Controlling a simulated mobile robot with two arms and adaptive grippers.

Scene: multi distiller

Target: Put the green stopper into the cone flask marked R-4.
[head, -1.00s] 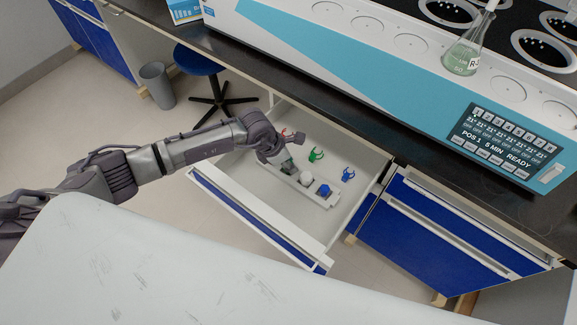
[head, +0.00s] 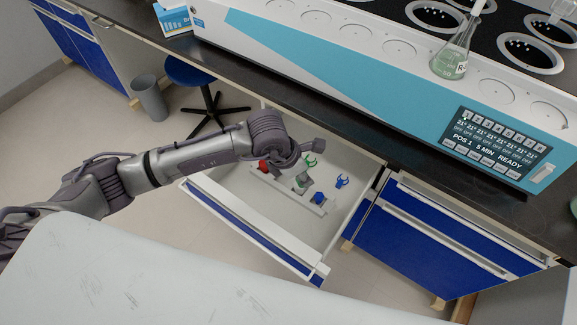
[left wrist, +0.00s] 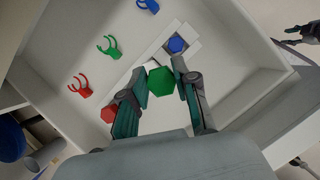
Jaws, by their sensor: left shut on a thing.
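The green stopper (left wrist: 160,82), with a six-sided top, is between the fingers of my left gripper (left wrist: 158,90) in the left wrist view. The gripper is shut on it, over the white holder in the open drawer. In the head view my left gripper (head: 301,181) reaches down into the drawer and its wrist partly hides the contents. A cone flask (head: 452,60) with green liquid stands on the white and teal machine at the upper right. Its label begins with R; the number is not readable.
The white holder (left wrist: 145,70) carries a blue stopper (left wrist: 176,45); a red stopper (left wrist: 108,113) is near the left finger. Green (left wrist: 110,47), red (left wrist: 80,86) and blue (left wrist: 149,5) clips lie in the drawer (head: 335,222). The dark counter edge (head: 340,130) lies between drawer and machine.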

